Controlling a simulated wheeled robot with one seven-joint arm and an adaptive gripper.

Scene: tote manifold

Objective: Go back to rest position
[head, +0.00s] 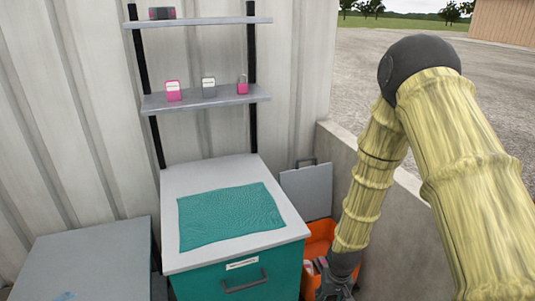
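My gripper (335,288) is at the bottom of the head view, at the end of my yellow, bamboo-like arm. It points down at the orange tote (318,236) and covers part of it. The lower part of the gripper runs out of the picture, so I cannot see its fingertips or whether it holds anything. The tote stands to the right of the teal cabinet. Small objects show inside the tote beside the gripper, too small to tell apart.
The cabinet's white top (180,178) carries a teal mat (230,215). A grey panel (307,190) leans behind the tote. A low concrete wall (400,230) is at right. Shelves above hold small items, including a pink padlock (242,85). A grey box (85,265) stands at left.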

